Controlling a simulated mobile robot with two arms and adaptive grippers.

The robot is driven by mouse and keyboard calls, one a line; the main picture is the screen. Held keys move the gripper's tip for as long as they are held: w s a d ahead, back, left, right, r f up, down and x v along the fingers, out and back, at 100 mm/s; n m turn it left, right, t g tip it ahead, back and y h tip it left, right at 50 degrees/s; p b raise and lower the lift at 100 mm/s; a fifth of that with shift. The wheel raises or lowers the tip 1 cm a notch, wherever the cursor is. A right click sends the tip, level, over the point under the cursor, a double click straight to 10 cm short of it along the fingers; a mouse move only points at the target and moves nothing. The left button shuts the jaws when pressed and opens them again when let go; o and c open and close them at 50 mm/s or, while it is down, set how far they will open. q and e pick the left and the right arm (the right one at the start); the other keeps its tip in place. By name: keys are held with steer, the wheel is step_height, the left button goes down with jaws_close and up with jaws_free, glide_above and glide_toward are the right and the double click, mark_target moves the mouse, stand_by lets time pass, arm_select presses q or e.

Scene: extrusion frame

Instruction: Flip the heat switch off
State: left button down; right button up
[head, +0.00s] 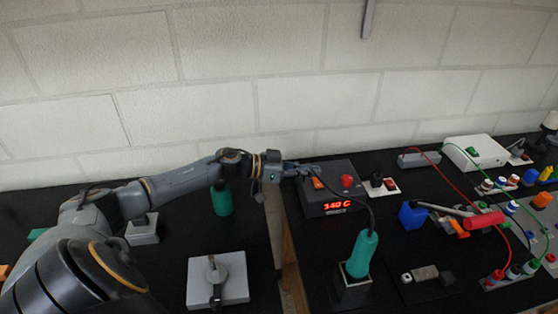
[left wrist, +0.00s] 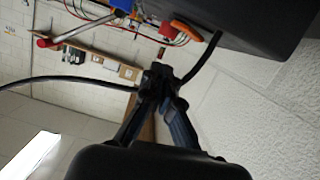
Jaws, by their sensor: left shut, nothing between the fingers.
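The dark heat station (head: 335,208) stands on the black bench with a lit red display reading 340 C. An orange rocker switch (head: 317,184) sits on its top at the left, and a red knob (head: 347,181) sits to the right of it. My left gripper (head: 306,172) is shut and empty, its fingertips close behind the switch. In the left wrist view the shut fingertips (left wrist: 158,76) are near the orange switch (left wrist: 188,30) on the dark station (left wrist: 262,18); I cannot tell whether they touch. My right gripper is not in view.
A teal-handled iron (head: 362,255) stands in a dark holder in front of the station, its black cable running beside my gripper. A red-handled tool (head: 485,220), a blue block (head: 411,215) and a white box (head: 469,151) lie to the right. A wall stands close behind.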

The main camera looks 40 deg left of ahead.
arm_select(q)
steer(key=b+v, duration=0.2)
steer(key=v, duration=0.8)
stand_by(0.3)
